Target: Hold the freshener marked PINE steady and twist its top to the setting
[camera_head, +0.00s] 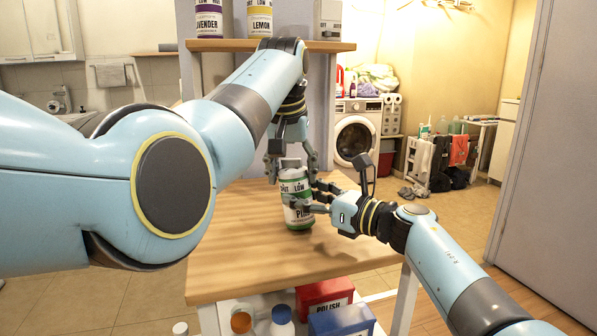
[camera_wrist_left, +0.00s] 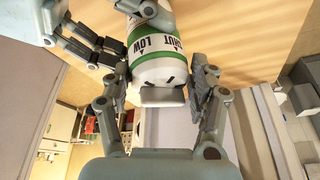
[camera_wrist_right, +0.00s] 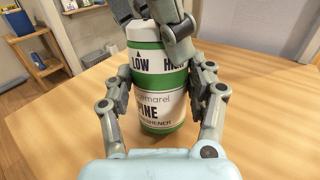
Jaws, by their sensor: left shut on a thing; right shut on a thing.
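The PINE freshener (camera_head: 297,216) stands upright on the wooden table, a white can with green bands. Its white top (camera_wrist_left: 160,72) is above a ring printed SHUT, LOW and HIGH; SHUT and LOW face the left wrist view, LOW and part of HIGH the right wrist view (camera_wrist_right: 160,98). My left gripper (camera_head: 290,166) comes from above and is shut on the top, partly hiding it. My right gripper (camera_head: 318,198) is shut around the body from the right, fingers on both sides in the right wrist view (camera_wrist_right: 160,90). A small dark mark shows near LOW.
LAVENDER (camera_head: 209,22) and LEMON (camera_head: 260,20) containers stand on the shelf (camera_head: 200,45) behind the table. The table top (camera_head: 240,265) is clear around the freshener. Below it are a red POLISH box (camera_head: 322,294), a blue box (camera_head: 343,321) and bottles.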

